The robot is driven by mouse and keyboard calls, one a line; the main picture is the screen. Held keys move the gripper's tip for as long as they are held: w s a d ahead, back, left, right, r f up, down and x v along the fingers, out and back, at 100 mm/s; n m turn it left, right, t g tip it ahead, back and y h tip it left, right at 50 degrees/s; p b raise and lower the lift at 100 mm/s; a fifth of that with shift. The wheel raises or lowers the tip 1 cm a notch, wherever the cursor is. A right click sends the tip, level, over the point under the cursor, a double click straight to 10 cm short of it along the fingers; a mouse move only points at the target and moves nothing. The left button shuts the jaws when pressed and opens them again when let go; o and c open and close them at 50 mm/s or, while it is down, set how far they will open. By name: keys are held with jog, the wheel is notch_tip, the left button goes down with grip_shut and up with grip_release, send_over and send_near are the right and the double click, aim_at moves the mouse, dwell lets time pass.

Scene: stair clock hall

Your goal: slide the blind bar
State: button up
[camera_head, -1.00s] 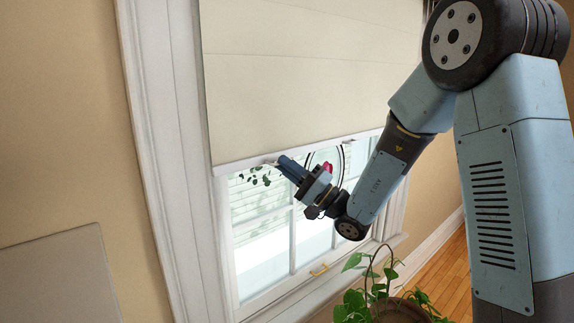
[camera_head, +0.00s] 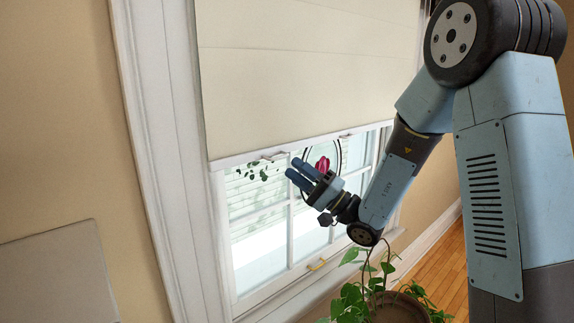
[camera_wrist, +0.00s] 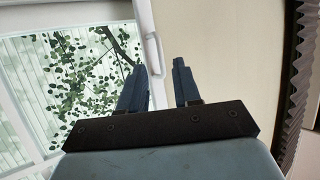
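The blind bar (camera_head: 300,144) is the white strip along the lower edge of the cream blind (camera_head: 300,70). It hangs partway down the window and has small tabs on it. My gripper (camera_head: 295,168) is just below the bar in the head view, its two dark blue fingers apart and nothing between them there. In the wrist view, my gripper (camera_wrist: 158,78) is open, and the bar (camera_wrist: 149,38) runs down the picture towards the gap between the fingers. How far the bar is from the fingertips I cannot tell.
The window (camera_head: 262,250) below the blind has white frames and a yellow handle (camera_head: 316,265) low down. A leafy potted plant (camera_head: 385,300) stands under my arm. A grey panel (camera_head: 60,275) is at lower left.

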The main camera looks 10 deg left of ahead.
jog(key=v, duration=0.9)
jog(key=shift+d+f, duration=0.15)
jog(key=s+d+r+n+g+h, duration=0.15)
jog(key=s+n+g+h, duration=0.25)
jog(key=s+g+h, duration=1.1)
jog(key=s+d+r+m+t+h, duration=0.1)
jog(key=s+d+r+t+h, duration=0.1)
jog(key=d+t, duration=0.4)
jog(key=s+d+r+m+t+h, duration=0.2)
jog(key=s+d+t+h, duration=0.3)
jog(key=d, duration=0.8)
jog(key=shift+r+m+t+h, duration=0.3)
jog(key=shift+t+h, duration=0.3)
jog(key=shift+t, duration=0.7)
jog(key=shift+f, duration=0.1)
